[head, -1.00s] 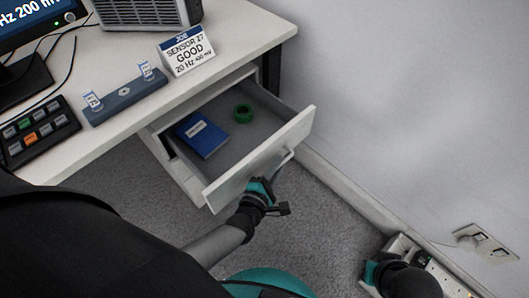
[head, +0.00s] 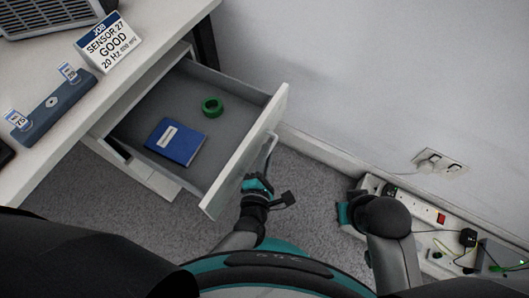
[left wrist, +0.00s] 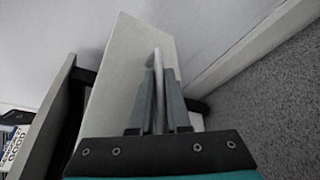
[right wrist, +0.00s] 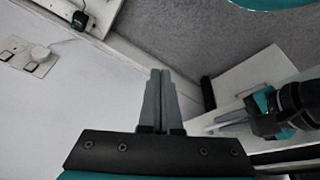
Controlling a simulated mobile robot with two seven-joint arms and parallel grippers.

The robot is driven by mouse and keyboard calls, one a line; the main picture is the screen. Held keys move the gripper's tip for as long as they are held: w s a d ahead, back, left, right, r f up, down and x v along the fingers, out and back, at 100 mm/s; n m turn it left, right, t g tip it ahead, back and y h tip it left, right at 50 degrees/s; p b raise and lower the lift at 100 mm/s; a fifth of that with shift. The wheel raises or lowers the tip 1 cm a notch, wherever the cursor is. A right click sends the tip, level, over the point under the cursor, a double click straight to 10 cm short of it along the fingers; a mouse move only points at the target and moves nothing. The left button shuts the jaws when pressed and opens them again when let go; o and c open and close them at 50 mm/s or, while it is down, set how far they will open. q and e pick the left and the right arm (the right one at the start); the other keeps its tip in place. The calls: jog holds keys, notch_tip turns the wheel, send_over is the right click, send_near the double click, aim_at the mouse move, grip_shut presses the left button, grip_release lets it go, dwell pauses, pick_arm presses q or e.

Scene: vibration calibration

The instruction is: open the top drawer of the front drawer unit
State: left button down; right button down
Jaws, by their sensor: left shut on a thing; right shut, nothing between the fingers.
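The top drawer (head: 243,150) of the white drawer unit under the desk stands well open. Inside it lie a blue book (head: 174,142) and a green ring-shaped roll (head: 212,106). My left gripper (head: 257,184) is at the outer face of the drawer front, shut on its bar handle (head: 270,150). In the left wrist view the handle (left wrist: 157,68) runs between the two fingers, with the pale drawer front (left wrist: 125,75) behind. My right gripper (head: 345,212) is shut and empty, over the floor on the right; its closed fingers show in the right wrist view (right wrist: 160,85).
The desk (head: 150,55) at upper left carries a sign card (head: 108,42) and a blue-grey bar fixture (head: 52,105). A white tray (head: 408,200) with electrical parts lies along the wall at right, below a wall socket (head: 440,165). Grey carpet (head: 310,190) is clear between.

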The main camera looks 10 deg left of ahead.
pick_arm(q)
jog(key=c, duration=0.9)
grip_release()
pick_arm(e)
jog(key=shift+s+f, duration=0.1)
jog(key=shift+f, duration=0.05)
pick_arm(q)
jog(key=shift+r, duration=0.1)
notch_tip(320, 180, up, 6)
jog(key=p, duration=0.5)
jog(key=shift+p, duration=0.4)
jog(key=shift+r+p, duration=0.7)
jog(key=shift+r, duration=0.1)
pick_arm(e)
jog(key=s+d+f+g+h+p, duration=0.1)
jog(key=s+d+f+p, duration=0.1)
jog(key=s+d+f, duration=0.35)
jog(key=s+d+f+g+p, duration=0.1)
jog(key=s+d+f, duration=0.1)
jog(key=s+f, duration=0.6)
pick_arm(q)
jog(key=shift+r+p, duration=4.2)
jog(key=shift+r, duration=1.9)
pick_arm(e)
jog(key=s+a+r+g, duration=0.1)
jog(key=s+a+r, duration=0.3)
jog(key=s, duration=0.2)
jog(key=shift+s+y, duration=0.25)
jog(key=shift+y, duration=0.05)
